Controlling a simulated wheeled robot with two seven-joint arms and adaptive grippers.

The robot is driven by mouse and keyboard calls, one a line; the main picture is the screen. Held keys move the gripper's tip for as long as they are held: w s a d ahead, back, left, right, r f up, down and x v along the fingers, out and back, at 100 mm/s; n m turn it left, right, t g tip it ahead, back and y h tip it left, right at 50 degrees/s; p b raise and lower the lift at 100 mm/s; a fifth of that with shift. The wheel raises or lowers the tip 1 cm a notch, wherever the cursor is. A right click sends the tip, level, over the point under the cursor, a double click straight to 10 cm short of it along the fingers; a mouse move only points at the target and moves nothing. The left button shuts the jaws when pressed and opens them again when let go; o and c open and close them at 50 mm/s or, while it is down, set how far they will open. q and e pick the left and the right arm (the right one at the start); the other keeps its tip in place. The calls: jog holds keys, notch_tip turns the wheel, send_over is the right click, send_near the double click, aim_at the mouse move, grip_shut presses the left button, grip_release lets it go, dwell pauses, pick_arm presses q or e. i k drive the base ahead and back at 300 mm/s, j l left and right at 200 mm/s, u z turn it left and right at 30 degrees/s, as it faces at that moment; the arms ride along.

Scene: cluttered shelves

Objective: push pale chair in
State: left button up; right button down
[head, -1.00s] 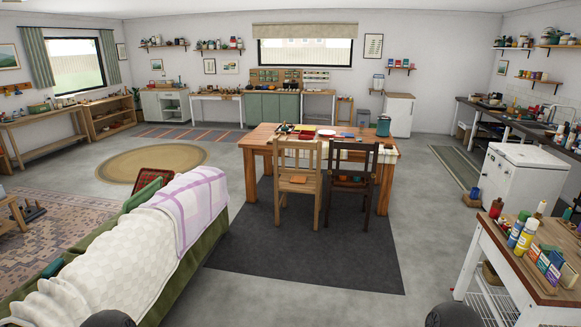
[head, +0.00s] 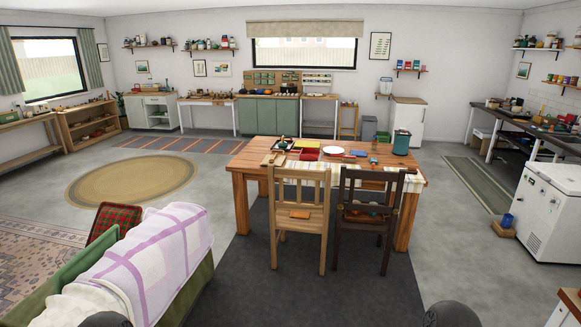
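The pale wooden chair (head: 301,205) stands at the near side of the wooden table (head: 241,179), its back toward me. A small orange-brown item (head: 300,214) shows on or at its seat. A dark brown chair (head: 365,209) stands close to its right, also at the table's near side. Both chairs are upright on the dark grey rug (head: 340,298). A dark rounded shape shows at the bottom edge on each side, likely part of me. No gripper fingers show in the head view.
A sofa with a white and purple cover (head: 150,262) stands at the near left. A white chest freezer (head: 549,213) stands at the right. The rug between me and the chairs is clear. A teal canister (head: 401,143), trays and a white plate (head: 332,151) are on the table.

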aim_at(318, 223)
jog(key=i, duration=3.9)
